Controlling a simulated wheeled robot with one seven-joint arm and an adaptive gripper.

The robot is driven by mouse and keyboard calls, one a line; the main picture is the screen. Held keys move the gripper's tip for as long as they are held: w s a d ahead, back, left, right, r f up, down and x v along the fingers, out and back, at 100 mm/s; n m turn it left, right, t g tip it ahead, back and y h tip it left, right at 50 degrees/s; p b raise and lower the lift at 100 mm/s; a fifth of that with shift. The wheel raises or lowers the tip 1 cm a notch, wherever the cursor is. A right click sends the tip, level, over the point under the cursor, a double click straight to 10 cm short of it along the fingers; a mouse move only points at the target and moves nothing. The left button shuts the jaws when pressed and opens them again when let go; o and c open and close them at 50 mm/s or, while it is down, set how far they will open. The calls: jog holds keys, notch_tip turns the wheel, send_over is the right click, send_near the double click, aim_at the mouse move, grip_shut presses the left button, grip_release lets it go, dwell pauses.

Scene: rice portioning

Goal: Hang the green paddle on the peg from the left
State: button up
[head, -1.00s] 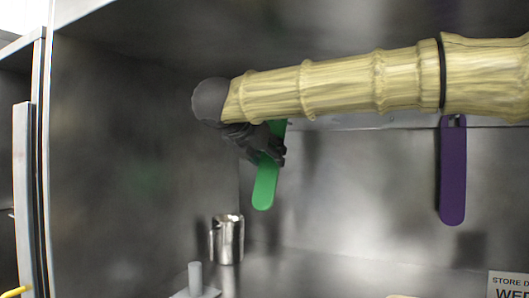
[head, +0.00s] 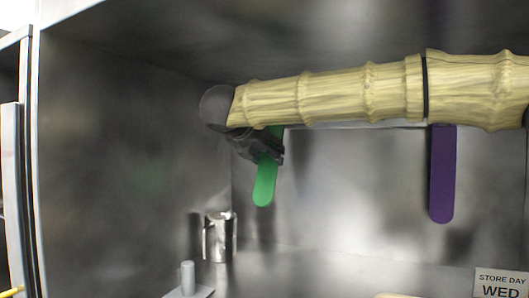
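The green paddle (head: 265,182) hangs down from my gripper (head: 268,150), near the back left of the steel compartment. The dark fingers are closed around its upper part, and the paddle is nearly upright with a slight tilt. Its top end is mostly hidden behind the gripper and my arm. A purple paddle (head: 442,175) hangs upright at the right, its top hidden by my arm. The rail (head: 380,124) on the back wall shows only as a thin strip under my arm. The pegs are hidden, so I cannot tell whether the green paddle touches one.
A steel pitcher (head: 220,238) stands on the shelf below the green paddle. A grey post on a base (head: 188,278) is in front of it. The left wall is close to my gripper.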

jog(key=shift+w+d, duration=0.25)
jog(key=shift+w, duration=0.5)
jog(key=shift+w+d+f, duration=0.25)
jog(key=shift+w+f, duration=0.25)
jog(key=shift+f, duration=0.05)
jog(key=o, duration=1.1)
jog(key=v, duration=1.2)
